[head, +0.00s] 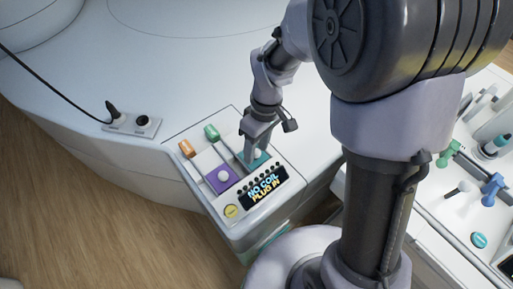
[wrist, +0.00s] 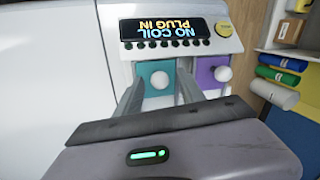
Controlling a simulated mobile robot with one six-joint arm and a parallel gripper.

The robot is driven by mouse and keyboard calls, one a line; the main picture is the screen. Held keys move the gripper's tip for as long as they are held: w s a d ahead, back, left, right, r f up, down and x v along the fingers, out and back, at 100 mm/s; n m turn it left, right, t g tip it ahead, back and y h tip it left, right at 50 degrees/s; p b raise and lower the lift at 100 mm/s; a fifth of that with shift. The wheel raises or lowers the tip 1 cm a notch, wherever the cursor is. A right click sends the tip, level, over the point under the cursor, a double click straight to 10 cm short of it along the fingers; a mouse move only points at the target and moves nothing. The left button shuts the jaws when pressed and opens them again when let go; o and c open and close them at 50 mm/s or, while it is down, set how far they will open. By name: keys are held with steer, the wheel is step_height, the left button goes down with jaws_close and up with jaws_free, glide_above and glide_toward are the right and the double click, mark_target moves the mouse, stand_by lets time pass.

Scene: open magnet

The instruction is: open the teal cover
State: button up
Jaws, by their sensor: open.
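The teal cover (wrist: 147,69) is a small square panel with a round white knob (wrist: 160,80), below the display in the wrist view. In the head view the teal cover (head: 264,160) is partly hidden by my gripper (head: 254,148). My gripper (wrist: 159,84) is open, with one finger on each side of the white knob. I cannot tell whether the fingers touch the knob. The teal cover looks shut.
A purple cover (head: 221,180) with its own white knob sits beside the teal one. A display (head: 264,191) reads "NO COIL PLUG IN". An orange handle (head: 186,147) and a green handle (head: 211,131) stand behind. A side table (head: 450,210) with tools is at right.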

steer(key=shift+r, duration=0.1)
steer(key=shift+c, duration=0.3)
jaws_close()
